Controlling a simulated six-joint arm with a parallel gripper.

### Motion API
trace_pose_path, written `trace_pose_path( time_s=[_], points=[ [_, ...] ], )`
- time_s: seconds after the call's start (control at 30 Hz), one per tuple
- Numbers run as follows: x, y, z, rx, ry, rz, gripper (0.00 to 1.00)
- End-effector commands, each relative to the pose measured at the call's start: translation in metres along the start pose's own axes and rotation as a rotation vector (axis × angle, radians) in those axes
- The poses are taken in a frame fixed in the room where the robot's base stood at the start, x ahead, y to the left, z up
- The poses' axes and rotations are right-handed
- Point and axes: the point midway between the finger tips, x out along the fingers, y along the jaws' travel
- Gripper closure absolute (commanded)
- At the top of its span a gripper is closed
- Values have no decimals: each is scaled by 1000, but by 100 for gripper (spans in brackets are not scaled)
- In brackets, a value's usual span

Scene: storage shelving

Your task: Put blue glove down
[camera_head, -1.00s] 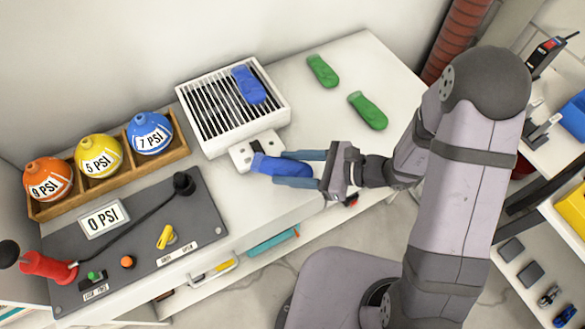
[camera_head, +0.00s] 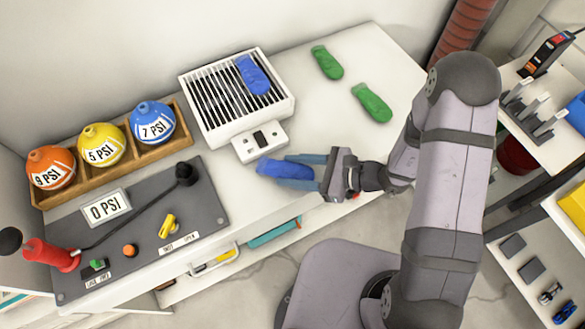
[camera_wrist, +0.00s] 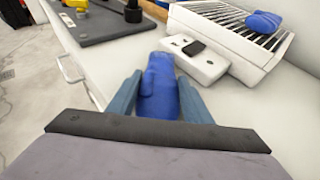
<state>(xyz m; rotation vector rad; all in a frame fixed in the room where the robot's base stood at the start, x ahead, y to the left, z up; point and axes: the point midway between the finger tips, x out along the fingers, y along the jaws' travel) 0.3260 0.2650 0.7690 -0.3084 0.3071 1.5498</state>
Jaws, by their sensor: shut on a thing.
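My gripper (camera_head: 304,170) is shut on a blue glove (camera_head: 284,168) near the front edge of the white table, just in front of the rack's switch box. In the wrist view the glove (camera_wrist: 159,88) lies between the two blue-grey fingers (camera_wrist: 158,98). I cannot tell whether its underside touches the table. A second blue glove (camera_head: 254,75) lies on the slatted white rack (camera_head: 221,135). It also shows in the wrist view (camera_wrist: 262,21). Two green gloves, one farther back (camera_head: 327,62) and one nearer (camera_head: 372,103), lie on the table to the right of the rack.
The white switch box (camera_head: 242,146) joins the rack's front. A grey control panel (camera_head: 140,215) with levers and a wooden tray (camera_head: 95,181) of orange, yellow and blue pressure balls stand left. Bare table (camera_head: 320,113) lies between rack and green gloves.

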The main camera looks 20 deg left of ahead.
Motion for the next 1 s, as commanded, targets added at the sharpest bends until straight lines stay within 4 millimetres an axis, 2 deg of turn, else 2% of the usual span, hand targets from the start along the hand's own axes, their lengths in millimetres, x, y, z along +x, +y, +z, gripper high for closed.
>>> trace_pose_path(
  time_s=[0.3, 0.33, 0.4, 0.83, 1.0],
  points=[
    [1, 0, -3, 0, -1, 0, 77],
    [1, 0, -3, 0, 0, 0, 52],
    [1, 0, -2, 0, 0, 0, 36],
    [-1, 0, 2, 0, 0, -1, 36],
    [-15, -2, 0, 0, -1, -6, 36]
  ],
)
